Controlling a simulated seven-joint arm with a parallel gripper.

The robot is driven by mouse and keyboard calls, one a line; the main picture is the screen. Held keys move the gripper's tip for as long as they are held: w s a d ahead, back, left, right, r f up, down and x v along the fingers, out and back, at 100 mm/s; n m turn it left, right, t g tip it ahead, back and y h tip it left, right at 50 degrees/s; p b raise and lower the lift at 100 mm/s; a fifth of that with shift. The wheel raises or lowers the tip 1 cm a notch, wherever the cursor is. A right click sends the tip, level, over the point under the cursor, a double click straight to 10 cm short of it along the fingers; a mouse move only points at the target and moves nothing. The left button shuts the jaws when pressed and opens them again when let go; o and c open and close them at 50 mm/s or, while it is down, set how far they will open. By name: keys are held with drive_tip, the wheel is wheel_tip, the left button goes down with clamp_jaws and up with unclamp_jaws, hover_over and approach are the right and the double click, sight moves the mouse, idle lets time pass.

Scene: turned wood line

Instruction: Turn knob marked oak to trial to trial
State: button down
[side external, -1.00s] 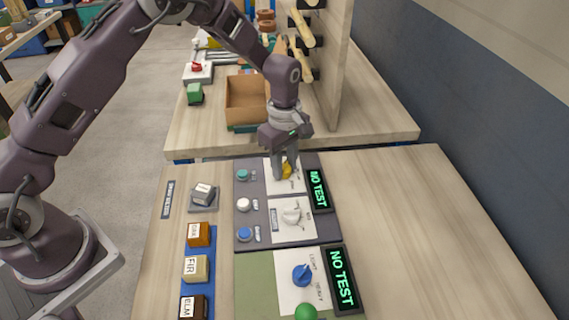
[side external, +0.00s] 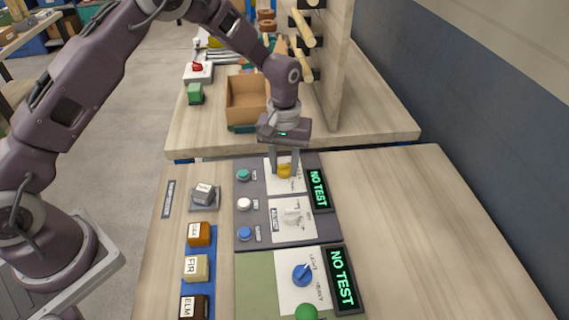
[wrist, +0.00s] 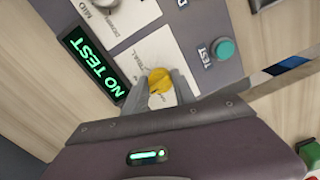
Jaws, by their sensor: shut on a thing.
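A yellow knob (side external: 285,171) stands on a white label plate (side external: 271,186) at the far end of the dark grey panel. My gripper (side external: 284,172) points down over it with a finger on each side. The wrist view shows the yellow knob (wrist: 160,80) between the fingertips of my gripper (wrist: 161,86), which is shut on it. The plate lettering beside the knob is partly hidden by the fingers, so I cannot read its setting. The display (side external: 318,190) beside it reads NO TEST.
A white knob (side external: 293,217) sits nearer on the same panel, with teal, white and blue buttons (side external: 244,234) at its left. A green panel (side external: 258,275) carries a blue knob (side external: 302,274). Wood blocks (side external: 197,267) stand left. The tabletop at right is clear.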

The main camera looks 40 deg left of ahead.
drive_tip(key=m, duration=0.3)
drive_tip(key=shift+m, duration=0.3)
drive_tip(key=m, duration=0.4)
drive_tip(key=shift+m, duration=0.3)
drive_tip(key=m, duration=0.3)
drive_tip(key=shift+a+m, duration=0.1)
drive_tip(key=shift+m, duration=1.9)
drive_tip(key=c, duration=1)
unclamp_jaws()
drive_tip(key=shift+r, duration=0.1)
